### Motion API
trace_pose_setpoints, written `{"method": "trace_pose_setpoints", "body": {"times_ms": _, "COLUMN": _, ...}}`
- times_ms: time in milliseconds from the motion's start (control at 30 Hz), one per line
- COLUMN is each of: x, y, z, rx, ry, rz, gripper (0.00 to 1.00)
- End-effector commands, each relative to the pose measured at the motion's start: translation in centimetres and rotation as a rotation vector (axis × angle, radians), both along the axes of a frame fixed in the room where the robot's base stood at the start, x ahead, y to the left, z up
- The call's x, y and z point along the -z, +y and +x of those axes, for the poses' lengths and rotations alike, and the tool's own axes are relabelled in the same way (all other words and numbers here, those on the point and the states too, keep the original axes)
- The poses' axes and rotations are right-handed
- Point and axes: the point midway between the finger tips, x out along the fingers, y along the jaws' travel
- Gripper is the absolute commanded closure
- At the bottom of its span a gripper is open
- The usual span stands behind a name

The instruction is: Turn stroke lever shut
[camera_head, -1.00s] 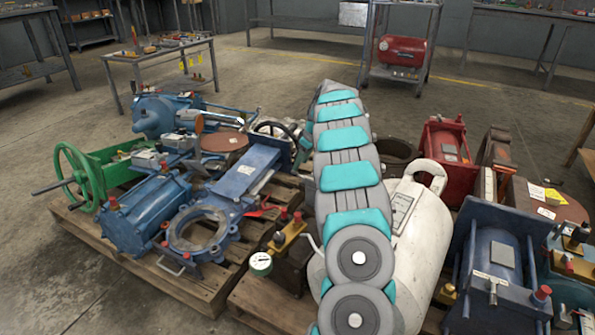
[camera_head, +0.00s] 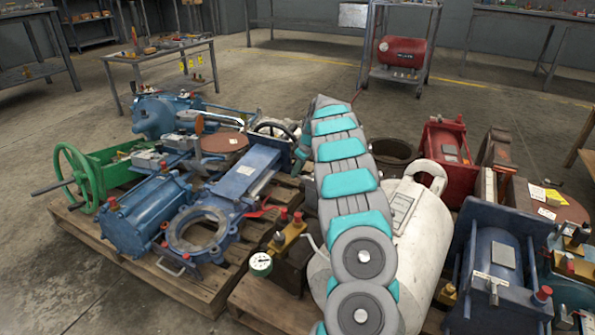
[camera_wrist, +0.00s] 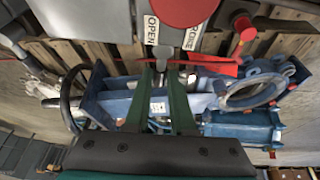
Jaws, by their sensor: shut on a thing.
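In the wrist view my gripper (camera_wrist: 164,70) reaches up the picture with its two dark green fingers. Its fingertips are shut on a small grey piece, seemingly the stroke lever (camera_wrist: 163,51), of which little shows. Just beyond it are a white label reading OPEN (camera_wrist: 151,30) and a second white label (camera_wrist: 193,37), hard to read. A red round part (camera_wrist: 187,8) is at the top edge. In the head view my arm hides the lever and the fingertips.
A blue gate valve (camera_head: 247,172) with a red handle (camera_head: 262,210) lies left of my arm. A white cylinder (camera_head: 425,235) is close on the right. A green handwheel (camera_head: 78,178), a red machine (camera_head: 447,160) and blue units crowd the pallets (camera_head: 190,290). Open floor lies behind.

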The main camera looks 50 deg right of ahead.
Motion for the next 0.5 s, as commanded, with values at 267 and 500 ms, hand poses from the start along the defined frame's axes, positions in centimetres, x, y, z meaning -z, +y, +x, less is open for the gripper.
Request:
{"method": "trace_pose_setpoints", "body": {"times_ms": 267, "x": 0.00, "y": 0.00, "z": -0.01, "rx": 0.000, "ry": 0.000, "rz": 0.000, "gripper": 1.00}}
{"method": "trace_pose_setpoints", "body": {"times_ms": 500, "x": -0.02, "y": 0.02, "z": 0.01, "rx": 0.004, "ry": 0.001, "rz": 0.000, "gripper": 1.00}}
